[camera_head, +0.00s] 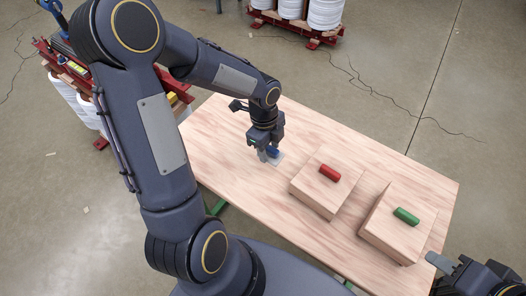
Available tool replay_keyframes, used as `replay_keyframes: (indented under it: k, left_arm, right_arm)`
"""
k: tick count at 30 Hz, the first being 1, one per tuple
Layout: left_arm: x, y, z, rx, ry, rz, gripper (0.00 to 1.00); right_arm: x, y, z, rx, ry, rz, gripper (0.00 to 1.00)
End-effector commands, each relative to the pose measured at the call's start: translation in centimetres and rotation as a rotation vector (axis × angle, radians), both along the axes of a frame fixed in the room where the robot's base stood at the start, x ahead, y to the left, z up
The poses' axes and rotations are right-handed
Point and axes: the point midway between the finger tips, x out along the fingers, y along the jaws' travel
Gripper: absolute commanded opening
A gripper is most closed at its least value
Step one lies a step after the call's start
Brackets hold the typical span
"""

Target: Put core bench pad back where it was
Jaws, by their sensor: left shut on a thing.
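My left gripper (267,153) points down at the wooden table (236,180), left of the two wooden blocks. It is shut on a small blue core (273,151), mostly hidden by the fingers. A small pale grey pad (279,158) shows at the table surface just under and beside the fingertips; whether the core touches it I cannot tell. A red core (330,173) lies on the left wooden block (318,194). A green core (406,216) lies on the right wooden block (387,236). My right gripper (447,266) is partly in view at the lower right, beyond the table edge.
The table's far right part is clear. A red rack with white drums (325,14) stands on the floor at the top. Another red rack (75,72) with white drums stands at the left, partly behind my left arm. Concrete floor surrounds the table.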

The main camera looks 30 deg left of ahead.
Motion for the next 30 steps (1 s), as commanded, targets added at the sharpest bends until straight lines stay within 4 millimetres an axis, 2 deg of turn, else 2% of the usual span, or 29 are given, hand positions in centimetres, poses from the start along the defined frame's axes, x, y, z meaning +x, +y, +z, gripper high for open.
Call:
replay_keyframes:
  k: [3,12,18,29,30]
  left_arm:
    - [0.6,1.3,-1.7,0.000,0.000,0.003,0.23]
    - [1.2,2.7,-3.5,0.000,0.000,0.004,0.23]
    - [1.2,2.5,-6.4,0.000,0.001,0.001,0.23]
    - [1.2,2.5,-6.8,0.001,-0.002,0.001,0.23]
    - [1.2,2.5,-6.7,0.001,-0.002,0.001,0.47]
  right_arm:
    - [0.0,0.0,0.0,0.000,0.000,0.000,0.36]
    - [0.0,0.0,0.1,0.000,0.000,0.000,0.36]
    - [0.0,0.0,-0.2,0.000,0.000,0.000,0.36]
    - [0.0,0.0,-0.5,0.000,0.000,0.000,0.36]
    - [0.0,0.0,-0.4,0.000,0.000,0.000,0.36]
